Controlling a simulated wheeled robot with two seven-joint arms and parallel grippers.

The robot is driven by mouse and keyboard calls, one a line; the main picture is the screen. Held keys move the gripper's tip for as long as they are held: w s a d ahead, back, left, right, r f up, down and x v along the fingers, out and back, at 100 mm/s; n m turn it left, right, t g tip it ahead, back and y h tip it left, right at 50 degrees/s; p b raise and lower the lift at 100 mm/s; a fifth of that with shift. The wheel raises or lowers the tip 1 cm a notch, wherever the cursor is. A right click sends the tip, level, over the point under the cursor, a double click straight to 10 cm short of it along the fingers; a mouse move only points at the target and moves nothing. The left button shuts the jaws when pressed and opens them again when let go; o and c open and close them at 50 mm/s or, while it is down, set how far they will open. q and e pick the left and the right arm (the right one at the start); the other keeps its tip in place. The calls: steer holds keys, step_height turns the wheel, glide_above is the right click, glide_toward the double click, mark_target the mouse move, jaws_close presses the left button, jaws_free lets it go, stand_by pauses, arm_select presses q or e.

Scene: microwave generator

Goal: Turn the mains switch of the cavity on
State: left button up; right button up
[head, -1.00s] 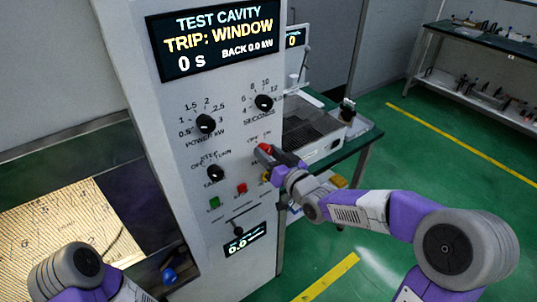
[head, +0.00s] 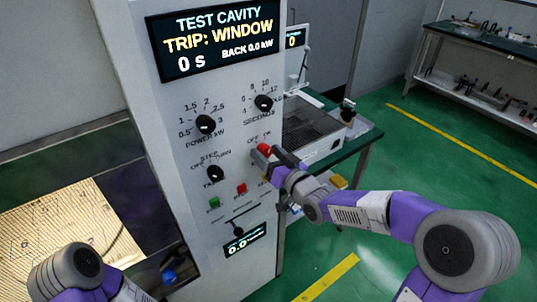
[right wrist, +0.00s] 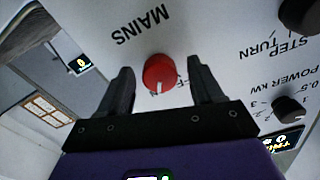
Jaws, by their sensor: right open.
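The mains switch is a red round knob (head: 264,149) on the front of the grey cavity panel (head: 225,135), under OFF and ON labels. In the right wrist view the knob (right wrist: 159,72) sits between the two dark fingers of my right gripper (right wrist: 166,80), with a gap on each side. The word MAINS shows upside down above it. The knob's white mark points down in that view, near the partly hidden labels; I cannot tell which label it marks. My right gripper (head: 270,155) is open at the knob in the head view. My left gripper is out of view.
The display (head: 220,40) reads TRIP: WINDOW, 0 s. Power (head: 205,123), seconds (head: 264,102) and step/turn (head: 215,173) knobs sit nearby. Green (head: 213,203) and red (head: 241,189) buttons and a slider (head: 238,231) are lower. A bench (head: 362,152) stands behind.

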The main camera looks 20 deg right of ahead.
steer(key=v, duration=0.7)
steer(key=shift+s+p, duration=0.2)
steer(key=shift+p, duration=0.15)
steer(key=shift+d, duration=0.1)
step_height(320, 180, down, 23)
steer(key=s+a+m+g+h, duration=0.2)
steer(key=a+m+g, duration=0.1)
steer(key=g, duration=0.4)
steer(key=s+a+f+g, duration=0.2)
steer(key=s+f+g, duration=0.2)
steer(key=s+f, duration=0.5)
steer(key=s+a+f+g, duration=0.3)
steer(key=s+f+g, duration=0.2)
steer(key=s+f, duration=0.5)
steer(key=shift+s+a+f+g, duration=0.3)
steer(key=shift+f, duration=0.6)
